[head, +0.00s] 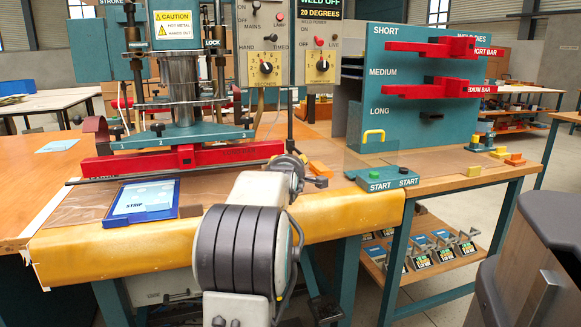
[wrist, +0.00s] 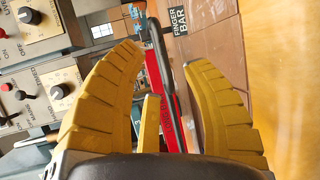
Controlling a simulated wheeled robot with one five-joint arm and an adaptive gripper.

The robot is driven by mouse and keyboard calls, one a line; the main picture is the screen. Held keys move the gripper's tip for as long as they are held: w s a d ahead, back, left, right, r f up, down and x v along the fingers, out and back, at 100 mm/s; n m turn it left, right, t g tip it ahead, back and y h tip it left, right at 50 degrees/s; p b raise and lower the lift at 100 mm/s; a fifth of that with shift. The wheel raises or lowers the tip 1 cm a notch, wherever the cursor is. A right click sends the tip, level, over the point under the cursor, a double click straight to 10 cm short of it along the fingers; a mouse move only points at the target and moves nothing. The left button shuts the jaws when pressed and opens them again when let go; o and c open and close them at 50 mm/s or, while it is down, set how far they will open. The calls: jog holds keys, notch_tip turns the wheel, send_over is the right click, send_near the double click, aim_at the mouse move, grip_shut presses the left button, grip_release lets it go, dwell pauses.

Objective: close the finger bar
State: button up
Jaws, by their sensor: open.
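The finger bar (wrist: 161,55) shows in the wrist view as a dark grey rod running lengthwise between my fingers, beside a red beam (wrist: 152,75). A small "FINGER BAR" label (wrist: 180,22) is on the brown surface to its right. In the head view a long thin dark rod (head: 110,178) runs along the front of the red beam (head: 125,165), at the foot of the welding machine. My gripper (wrist: 166,56) is open, with its yellow fingers spread to either side of the rod. I cannot tell whether they touch it.
A blue "STRIP" tray (head: 180,205) lies at the bench front. Control boxes (head: 264,45) with knobs stand behind my arm. The yellow bench edge (head: 110,235) runs below.

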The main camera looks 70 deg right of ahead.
jog(key=shift+x, duration=2.15)
jog(key=shift+o, duration=0.3)
grip_shut()
jog(key=shift+f, duration=0.15)
